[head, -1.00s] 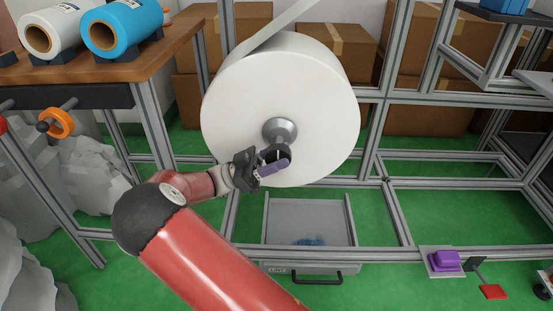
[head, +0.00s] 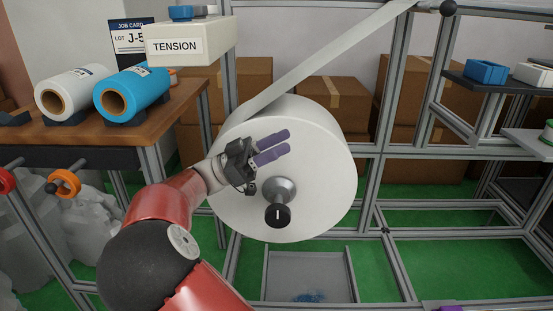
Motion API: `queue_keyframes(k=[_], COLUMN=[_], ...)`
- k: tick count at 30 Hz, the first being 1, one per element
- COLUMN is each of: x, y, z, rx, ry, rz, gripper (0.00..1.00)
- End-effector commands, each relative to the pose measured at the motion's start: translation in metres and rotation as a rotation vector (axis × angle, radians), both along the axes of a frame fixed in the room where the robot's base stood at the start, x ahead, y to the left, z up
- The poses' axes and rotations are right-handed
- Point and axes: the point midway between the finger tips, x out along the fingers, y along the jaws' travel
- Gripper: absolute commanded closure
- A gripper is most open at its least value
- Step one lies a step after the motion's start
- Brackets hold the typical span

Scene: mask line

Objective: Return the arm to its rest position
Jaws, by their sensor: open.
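My gripper (head: 288,144) is in the head view, in front of the upper part of a large white roll (head: 322,190). Its two purple fingers point right and are apart, with nothing between them. A black knob (head: 277,216) on the roll's grey metal hub (head: 283,188) is below the gripper, apart from it. My red arm comes up from the bottom of the view and bends at a dark joint on the left.
A wooden bench (head: 175,112) with a white roll (head: 70,93) and a blue roll (head: 130,92) stands at left. A TENSION box (head: 190,44) hangs above it. Grey metal frame posts (head: 390,90) stand at right. A grey tray (head: 346,268) lies below.

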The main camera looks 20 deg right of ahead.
Motion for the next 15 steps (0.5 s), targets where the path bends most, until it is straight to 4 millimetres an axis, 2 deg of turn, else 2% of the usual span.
queue_keyframes(k=[11, 14, 15], x=[0.0, -0.003, -0.006], y=[-0.001, -0.018, -0.031], z=[0.003, -0.001, -0.006], rx=[0.005, 0.073, 0.133], ry=[0.002, 0.038, 0.071], rz=[-0.002, -0.03, -0.049], gripper=[0.55, 0.55, 0.55])
